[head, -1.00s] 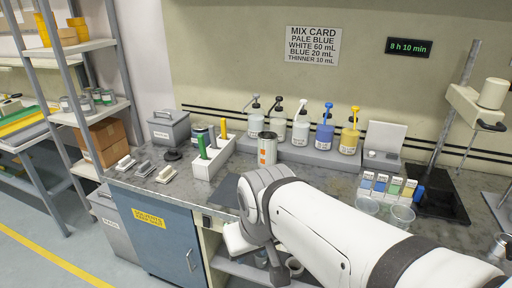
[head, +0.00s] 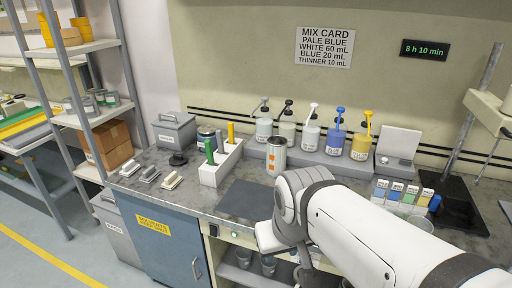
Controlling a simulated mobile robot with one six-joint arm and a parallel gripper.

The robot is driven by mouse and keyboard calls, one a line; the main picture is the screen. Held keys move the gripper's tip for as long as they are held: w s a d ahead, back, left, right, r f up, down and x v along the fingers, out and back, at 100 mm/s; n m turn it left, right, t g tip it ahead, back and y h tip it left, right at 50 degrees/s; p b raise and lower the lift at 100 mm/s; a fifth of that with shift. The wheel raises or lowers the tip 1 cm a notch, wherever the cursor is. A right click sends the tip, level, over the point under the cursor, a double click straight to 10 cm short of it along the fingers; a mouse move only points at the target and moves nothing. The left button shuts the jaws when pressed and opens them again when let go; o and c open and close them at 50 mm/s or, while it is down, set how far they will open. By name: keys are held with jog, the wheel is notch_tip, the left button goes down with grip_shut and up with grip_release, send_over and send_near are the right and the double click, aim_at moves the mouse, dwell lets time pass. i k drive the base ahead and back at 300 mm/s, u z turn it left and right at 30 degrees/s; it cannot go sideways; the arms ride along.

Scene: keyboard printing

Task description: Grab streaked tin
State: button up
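A pale metal tin with an orange-marked label (head: 276,157) stands upright on the bench, right of the white rack. A second, darker tin (head: 206,135) stands behind the rack and is partly hidden by it. I cannot tell from this distance which tin has streaks. My white arm reaches in from the lower right, with its bent joint in front of the bench, nearer the camera than the pale tin. My gripper's fingers do not show; the arm hides them or they are out of frame. Nothing is seen touching either tin.
The white rack (head: 209,174) holds green and yellow-handled tools. A dark mat (head: 246,199) lies clear in front of the pale tin. Several pump bottles (head: 333,140) stand on a raised ledge behind. Scrapers (head: 150,174) and a grey box (head: 174,131) are at left.

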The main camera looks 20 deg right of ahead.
aim_at(276, 156)
jog(key=i, duration=0.85)
jog(key=z, duration=0.05)
